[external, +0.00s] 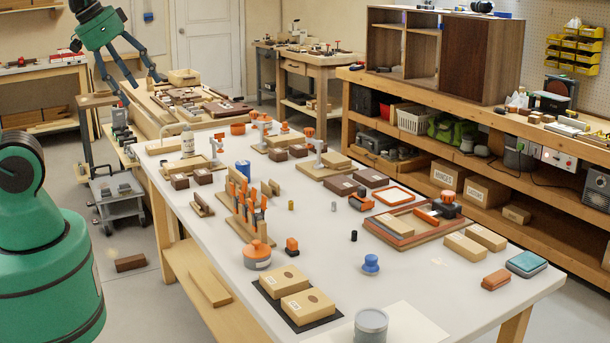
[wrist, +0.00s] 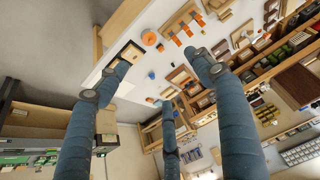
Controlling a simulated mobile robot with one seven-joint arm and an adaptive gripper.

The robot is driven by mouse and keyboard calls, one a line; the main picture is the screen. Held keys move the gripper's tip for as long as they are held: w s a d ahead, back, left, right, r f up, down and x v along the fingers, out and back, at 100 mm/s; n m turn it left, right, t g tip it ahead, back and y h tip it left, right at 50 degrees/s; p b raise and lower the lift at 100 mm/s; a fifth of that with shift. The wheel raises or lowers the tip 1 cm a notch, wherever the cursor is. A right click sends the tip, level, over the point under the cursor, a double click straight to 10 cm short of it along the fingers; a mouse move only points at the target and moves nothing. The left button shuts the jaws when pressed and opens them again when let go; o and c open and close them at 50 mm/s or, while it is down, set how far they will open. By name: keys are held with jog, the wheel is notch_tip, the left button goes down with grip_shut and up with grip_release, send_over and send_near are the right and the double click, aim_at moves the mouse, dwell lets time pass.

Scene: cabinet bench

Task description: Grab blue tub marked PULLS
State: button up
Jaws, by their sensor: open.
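No lettering reading PULLS can be made out, so I cannot tell for sure which item is the marked tub. A pale blue-grey round tub (external: 371,327) stands at the near edge of the white table, on a white sheet. A blue cylinder (external: 243,169) stands behind the upright orange-handled tools. A small blue knob-shaped item (external: 371,264) is right of the tan boxes. My gripper (external: 138,86) is open and empty, raised at the upper left, well away from these items. The wrist view shows its spread fingers (wrist: 152,88) with nothing between them.
The tool rack (external: 250,215) stands upright mid-table. Tan boxes (external: 308,305) lie on a dark mat near the front. A wooden tray (external: 410,226) and a teal-topped box (external: 527,263) are on the right. The table's centre is fairly clear. A shelved bench (external: 450,130) lines the right wall.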

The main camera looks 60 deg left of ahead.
jog(key=w+a+n+y+b, duration=0.1)
jog(key=w+a, duration=0.3)
jog(key=w, duration=0.4)
jog(key=w+a+n, duration=0.1)
jog(key=w+a, duration=0.2)
jog(key=w, duration=0.4)
jog(key=n+g+y+b, duration=0.2)
jog(key=n+b, duration=0.1)
jog(key=n, duration=0.3)
send_over(241, 163)
jog(key=s+d, duration=0.3)
notch_tip(241, 163, down, 34)
jog(key=shift+s+a+r, duration=0.2)
jog(key=shift+b+x, duration=0.65)
jog(key=shift+x, duration=3.65)
jog(key=shift+d+f, duration=0.1)
